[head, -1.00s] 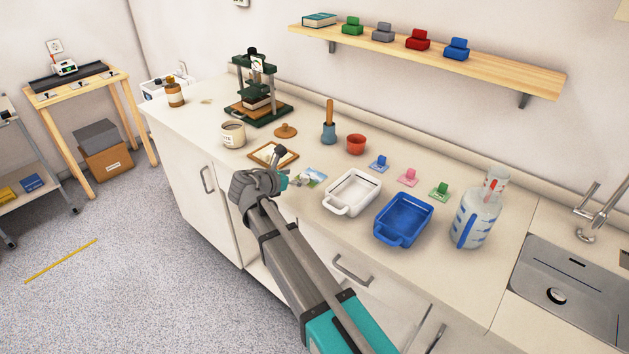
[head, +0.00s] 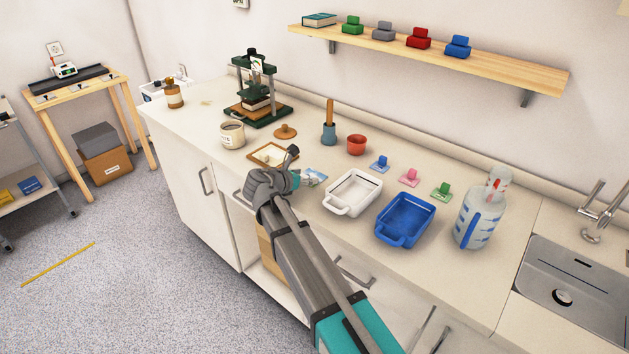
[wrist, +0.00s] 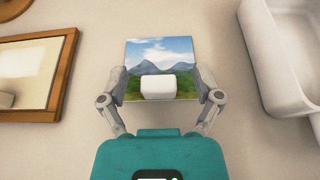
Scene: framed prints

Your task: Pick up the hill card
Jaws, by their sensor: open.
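The hill card (wrist: 160,56) is a square print with blue sky, grey-blue peaks and green foreground. It lies on the counter and shows partly past my gripper in the head view (head: 315,176). My gripper (wrist: 160,74) is open above the card. Its fingers are on the left and right sides of the card, overlapping its edges in the wrist view. A small white rounded block (wrist: 171,87) covers the near middle of the card; I cannot tell whether it rests on it. Whether the fingers touch the card is unclear.
A wooden frame (head: 255,163) lies left of the card. A white tray (head: 336,207) stands close on the right, with a blue tray (head: 386,234) beyond it.

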